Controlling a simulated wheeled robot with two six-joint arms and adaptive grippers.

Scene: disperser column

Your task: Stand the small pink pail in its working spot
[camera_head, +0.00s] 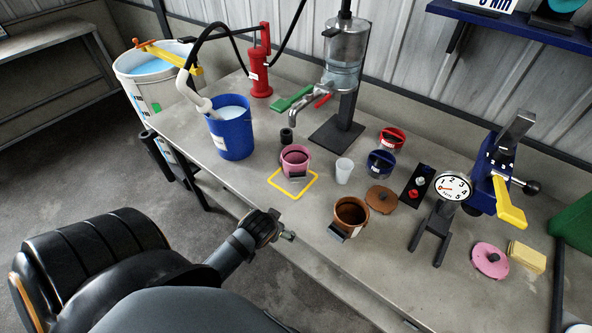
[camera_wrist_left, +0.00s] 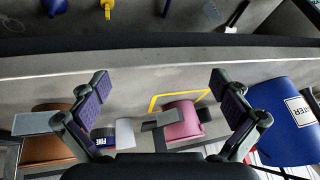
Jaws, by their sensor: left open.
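The small pink pail (camera_head: 295,157) stands upright on the bench, with a grey plate on its near side. A yellow square outline (camera_head: 293,197) is marked on the bench around its near side. The pail overlaps the back part of the outline, and I cannot tell whether its base lies fully inside. My left gripper (camera_head: 276,227) is in front of the bench edge in the head view. In the left wrist view its fingers (camera_wrist_left: 162,92) are wide apart and empty, with the pail (camera_wrist_left: 182,122) and outline (camera_wrist_left: 152,103) showing between them. My right gripper is out of view.
A blue bucket (camera_head: 231,138) of liquid stands left of the pail, a white cup (camera_head: 343,171) and brown pot (camera_head: 350,215) right of it. A metal spout (camera_head: 292,108) hangs behind it. The bench front before the outline is clear.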

